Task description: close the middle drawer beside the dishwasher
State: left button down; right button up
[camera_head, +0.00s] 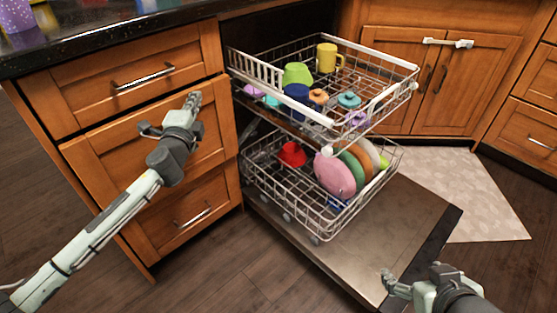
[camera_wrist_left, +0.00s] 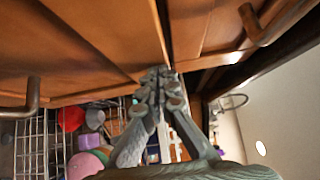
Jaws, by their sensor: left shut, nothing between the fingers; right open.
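The middle drawer (camera_head: 215,118) is in the wooden cabinet left of the open dishwasher. Its front stands slightly proud of the top drawer's front. My left gripper (camera_head: 195,98) is shut and empty, with its fingertips at the upper right part of this front. My left arm hides the drawer's middle and most of its handle. In the left wrist view the closed fingertips (camera_wrist_left: 158,74) are at the seam between wooden panels; whether they touch cannot be told. My right gripper (camera_head: 408,282) is open and empty, above the lowered dishwasher door (camera_head: 385,225).
The top drawer (camera_head: 100,95) and bottom drawer (camera_head: 165,215) look flush. The upper rack (camera_head: 255,68) with cups and the lower rack (camera_head: 290,205) with plates extend out beside the drawers. A pale mat (camera_head: 475,190) lies right. Floor before the drawers is clear.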

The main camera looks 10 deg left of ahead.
aim_at(188, 96)
pick_arm(q)
jog(key=shift+w+a+r, duration=0.1)
jog(key=shift+w+a, duration=0.35)
jog(key=shift+a, duration=0.2)
jog(key=shift+w+a, duration=0.45)
jog(key=shift+a, duration=0.15)
pick_arm(e)
jog(key=shift+w+a+r+t, duration=0.3)
jog(key=shift+w+a+r, duration=0.05)
